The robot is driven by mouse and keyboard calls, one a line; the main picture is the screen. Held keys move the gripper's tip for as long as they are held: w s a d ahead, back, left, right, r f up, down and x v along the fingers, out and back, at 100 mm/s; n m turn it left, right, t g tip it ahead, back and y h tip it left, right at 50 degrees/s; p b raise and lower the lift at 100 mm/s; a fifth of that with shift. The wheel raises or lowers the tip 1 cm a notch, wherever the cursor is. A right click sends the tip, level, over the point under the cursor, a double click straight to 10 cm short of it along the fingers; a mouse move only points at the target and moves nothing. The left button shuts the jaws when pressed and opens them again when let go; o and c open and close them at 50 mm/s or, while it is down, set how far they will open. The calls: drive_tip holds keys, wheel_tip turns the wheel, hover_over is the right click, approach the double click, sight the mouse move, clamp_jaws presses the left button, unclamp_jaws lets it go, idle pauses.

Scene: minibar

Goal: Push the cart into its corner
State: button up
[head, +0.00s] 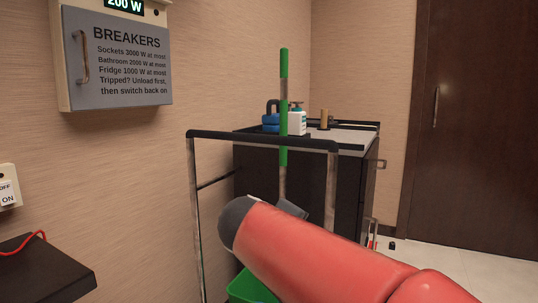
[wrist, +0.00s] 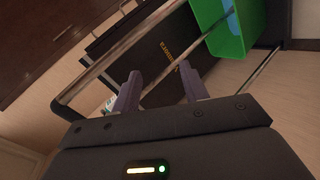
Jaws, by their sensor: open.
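The cart has a metal frame with a black handle bar (head: 262,137) and stands in front of me. It carries a green bin (head: 250,288) low down, and the bin also shows in the wrist view (wrist: 238,40). A green-and-metal pole (head: 284,62) rises upright at the cart. My gripper (wrist: 160,88) is open, its two fingers pointing at the cart's frame. A thin metal bar runs across between or just beyond the fingers; I cannot tell if they touch it. In the head view my red arm hides most of the gripper and the cart's lower right part.
A dark cabinet (head: 268,180) stands behind the cart near the wall corner, with a bottle (head: 297,121) and other items on top. A breaker box (head: 117,62) is on the left wall. A dark ledge (head: 45,275) juts in at lower left. Floor shows near the brown door (head: 478,120).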

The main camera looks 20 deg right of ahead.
drive_tip(key=w+d+r+n+t+h, duration=0.15)
drive_tip(key=w+r+h, duration=0.25)
drive_tip(key=w+r, duration=0.4)
drive_tip(key=n+t+h+b, duration=0.1)
drive_tip(key=n+t+h, duration=0.1)
drive_tip(key=t+h, duration=0.15)
approach(268, 141)
drive_tip(key=f+x, duration=0.1)
drive_tip(key=x, duration=0.3)
drive_tip(key=shift+y, duration=0.25)
drive_tip(key=x, duration=0.3)
drive_tip(key=r+p+x, duration=0.1)
drive_tip(key=x, duration=0.3)
drive_tip(key=shift+s+a+r, duration=0.1)
drive_tip(key=shift+s, duration=0.1)
drive_tip(key=shift+w+d, duration=0.25)
drive_tip(key=shift+d, duration=0.05)
drive_tip(key=shift+c, duration=0.4)
clamp_jaws()
